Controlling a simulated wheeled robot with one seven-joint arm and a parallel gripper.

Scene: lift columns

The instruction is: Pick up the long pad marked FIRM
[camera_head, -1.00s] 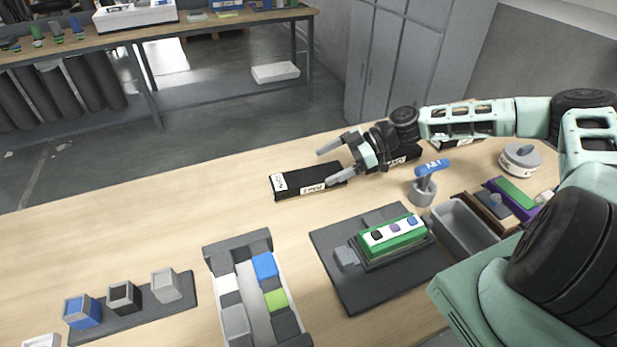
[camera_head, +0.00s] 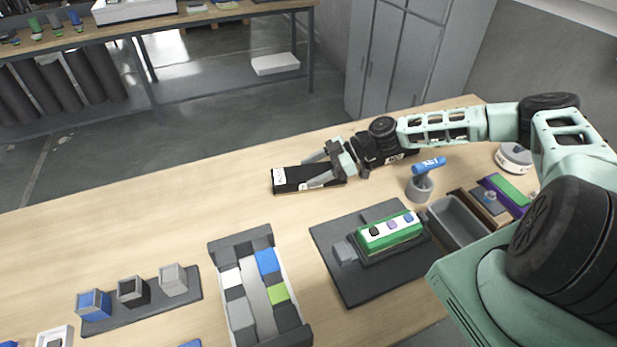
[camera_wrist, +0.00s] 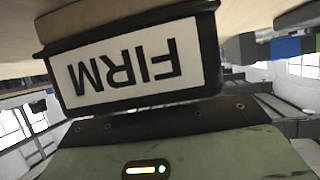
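The long black pad (camera_head: 296,186) lies on the table with a white label at its left end. In the wrist view, a black pad with a white plate reading FIRM (camera_wrist: 135,68) appears upside down and close. My gripper (camera_head: 315,170) is low over the right part of the pad in the head view. Its fingers point left, one by the far long side and one by the near side. They look spread, with the pad between them. Whether either finger touches the pad is unclear.
Another dark pad lies partly hidden behind my wrist. A grey cup with a blue-handled tool (camera_head: 421,185) stands right of the pad. A dark board with a green block (camera_head: 390,234) and a tray of coloured blocks (camera_head: 297,318) lie nearer. The table left of the pad is clear.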

